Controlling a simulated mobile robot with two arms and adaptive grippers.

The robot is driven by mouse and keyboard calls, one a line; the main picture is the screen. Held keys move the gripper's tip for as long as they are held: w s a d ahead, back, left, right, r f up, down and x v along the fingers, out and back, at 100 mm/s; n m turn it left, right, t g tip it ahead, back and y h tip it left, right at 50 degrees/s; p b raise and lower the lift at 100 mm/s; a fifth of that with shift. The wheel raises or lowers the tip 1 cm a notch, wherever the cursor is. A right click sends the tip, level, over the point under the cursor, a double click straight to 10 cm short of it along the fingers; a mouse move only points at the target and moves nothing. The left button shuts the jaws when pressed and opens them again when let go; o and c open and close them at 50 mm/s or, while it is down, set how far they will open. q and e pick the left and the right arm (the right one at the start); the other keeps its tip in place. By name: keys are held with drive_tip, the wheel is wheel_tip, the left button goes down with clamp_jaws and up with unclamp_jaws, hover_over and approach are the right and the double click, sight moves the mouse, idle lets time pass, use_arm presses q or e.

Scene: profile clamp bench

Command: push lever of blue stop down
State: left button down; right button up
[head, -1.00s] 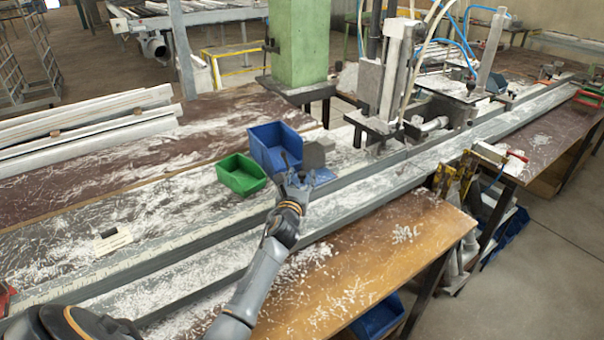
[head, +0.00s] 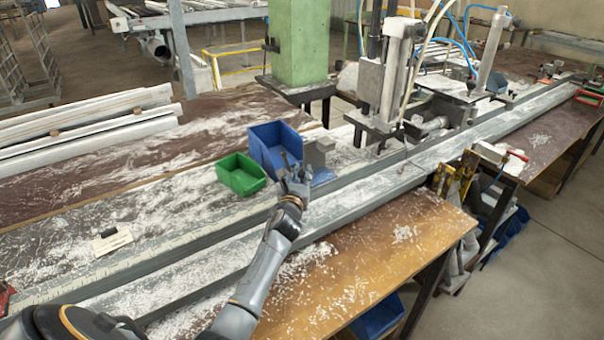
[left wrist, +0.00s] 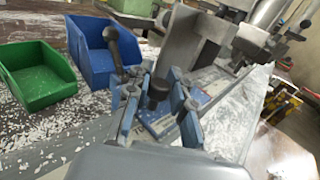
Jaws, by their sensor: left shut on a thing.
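The blue stop (head: 323,177) sits on the grey profile rail, beside the blue bin, with a grey metal block (head: 316,152) at it. A dark lever rod with a round knob (left wrist: 112,36) stands up, slightly tilted, at the left fingertip. My left gripper (head: 293,178) is at the stop. In the left wrist view its fingers (left wrist: 158,92) are on either side of a black knob, shut on part of the stop. The fingers hide where rod and knob join the stop. My right gripper is out of view.
A blue bin (head: 270,135) and a green bin (head: 240,174) stand left of the stop. A machine with a vertical cylinder (head: 385,80) stands to the right behind the rail. White chips cover the bench.

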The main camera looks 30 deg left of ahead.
use_arm(q)
drive_tip(key=shift+f, duration=0.1)
idle(0.3)
drive_tip(key=c, duration=1.1)
unclamp_jaws()
drive_tip(key=shift+d, duration=0.1)
drive_tip(key=shift+c, duration=0.2)
drive_tip(key=v, duration=1.2)
drive_tip(key=shift+d, duration=0.1)
